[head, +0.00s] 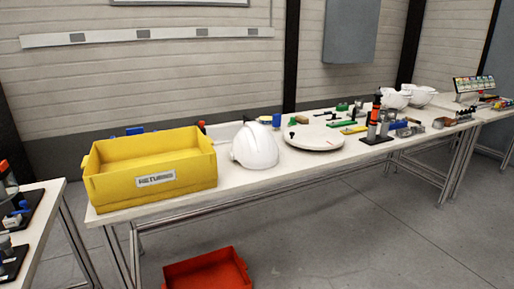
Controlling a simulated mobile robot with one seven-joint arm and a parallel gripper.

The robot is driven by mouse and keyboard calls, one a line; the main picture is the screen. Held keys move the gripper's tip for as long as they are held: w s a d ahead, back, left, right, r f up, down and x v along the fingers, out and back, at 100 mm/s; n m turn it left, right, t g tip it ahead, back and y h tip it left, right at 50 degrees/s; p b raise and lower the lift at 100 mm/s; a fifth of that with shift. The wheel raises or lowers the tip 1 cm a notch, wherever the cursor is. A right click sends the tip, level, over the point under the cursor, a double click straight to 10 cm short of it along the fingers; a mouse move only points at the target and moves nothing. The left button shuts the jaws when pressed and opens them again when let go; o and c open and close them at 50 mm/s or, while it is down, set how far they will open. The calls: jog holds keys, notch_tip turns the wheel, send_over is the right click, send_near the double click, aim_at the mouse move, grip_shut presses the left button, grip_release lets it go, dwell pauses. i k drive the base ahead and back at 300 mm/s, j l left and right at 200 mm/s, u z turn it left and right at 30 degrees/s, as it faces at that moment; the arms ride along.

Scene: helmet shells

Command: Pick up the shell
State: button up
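A white helmet shell (255,147) sits dome up on the long table (290,172), just right of the yellow bin. Two more white shells, a nearer one (393,99) and a farther one (422,95), lie farther along the table at the right. Which shell is meant cannot be told from this view. My gripper is not in view, so its state and its place relative to the shells do not show.
A yellow bin labelled RETURNS (150,170) stands left of the nearest shell. A round white disc (314,137) lies to its right, with several tools and small parts beyond. A red bin (207,271) is on the floor. Grey floor (390,235) in front is clear.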

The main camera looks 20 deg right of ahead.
aim_at(254, 146)
jog(key=i+l+z, duration=0.15)
jog(key=i, duration=1)
jog(key=i+l+z, duration=0.1)
jog(key=i, duration=1.05)
